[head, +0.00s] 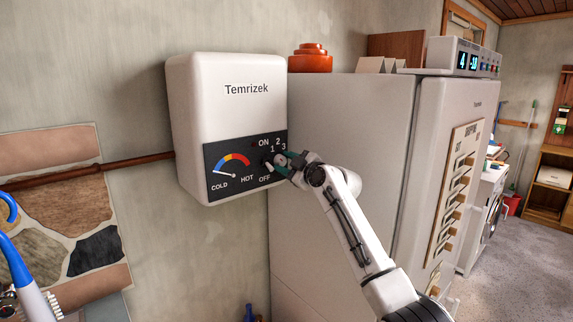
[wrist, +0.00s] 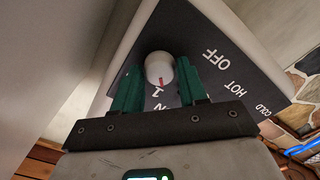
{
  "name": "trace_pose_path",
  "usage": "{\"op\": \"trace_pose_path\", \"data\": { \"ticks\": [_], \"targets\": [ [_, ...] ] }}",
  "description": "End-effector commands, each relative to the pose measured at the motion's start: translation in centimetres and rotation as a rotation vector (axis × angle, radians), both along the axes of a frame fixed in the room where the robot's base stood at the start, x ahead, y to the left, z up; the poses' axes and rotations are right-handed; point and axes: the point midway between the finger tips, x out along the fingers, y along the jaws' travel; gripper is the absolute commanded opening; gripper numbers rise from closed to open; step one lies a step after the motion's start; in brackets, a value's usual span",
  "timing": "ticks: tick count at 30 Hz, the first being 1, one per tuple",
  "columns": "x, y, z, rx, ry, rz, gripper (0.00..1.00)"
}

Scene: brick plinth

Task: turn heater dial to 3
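The heater (head: 225,85) is a white wall box marked Temrizek, with a dark control panel (head: 218,190) on its lower front. The heater dial (wrist: 160,68) is a white round knob with a red mark, which points towards the 1 in the wrist view. The panel labels OFF, ON, 1, 2 and 3 surround it in the head view. My gripper (head: 274,164) is at the dial, its green fingers on either side of the knob and close against it in the wrist view. In the head view the fingers partly hide the dial.
A tall white fridge (head: 335,150) stands close at the heater's right, beside my arm. An orange stacked object (head: 310,58) and a digital display box (head: 464,57) are on top. A brown pipe (head: 95,171) runs along the wall to the heater's left side.

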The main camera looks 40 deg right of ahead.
Motion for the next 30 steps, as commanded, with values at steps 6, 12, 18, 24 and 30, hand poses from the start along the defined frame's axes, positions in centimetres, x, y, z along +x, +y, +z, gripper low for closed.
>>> {"op": "trace_pose_path", "data": {
  "ticks": [6,12,18,24,30],
  "targets": [
    [-0.01,-0.01,-0.02,0.0,0.0,0.0,0.21],
    [-0.01,0.0,-0.04,0.001,0.001,0.001,0.07],
    [0.0,0.04,-0.15,0.024,0.002,0.001,0.07],
    [-0.01,0.01,-0.28,0.113,0.004,0.0,0.07],
    [0.01,0.06,-0.31,0.271,0.009,0.0,0.07]
  ]
}}
